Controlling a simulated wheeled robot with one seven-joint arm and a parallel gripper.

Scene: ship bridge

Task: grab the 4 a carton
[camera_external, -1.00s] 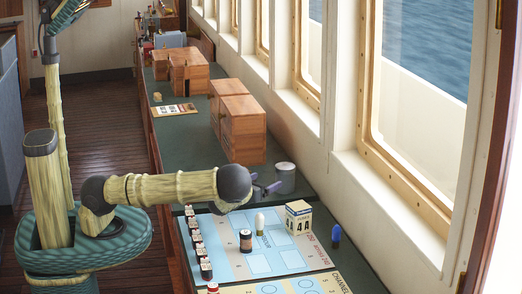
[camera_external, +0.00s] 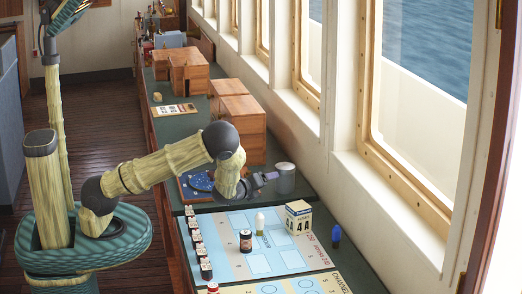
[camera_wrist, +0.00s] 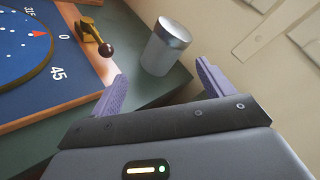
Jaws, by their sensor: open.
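The 4 A carton (camera_external: 298,217) is a small white box with a tan top and dark "4 A" marks. It stands upright on the light blue chart board (camera_external: 222,226) in the external view. My gripper (camera_external: 268,178) is above the counter, behind and left of the carton and apart from it. In the wrist view my gripper (camera_wrist: 160,90) shows two purple fingers spread apart with nothing between them. The carton is not in the wrist view.
A grey metal canister (camera_external: 285,178) stands close beyond my fingers; it also shows in the wrist view (camera_wrist: 165,47). A blue dial board (camera_wrist: 38,45) with a lever lies beside it. A dark cylinder (camera_external: 245,241), white bulb (camera_external: 260,222) and blue piece (camera_external: 336,235) stand near the carton.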

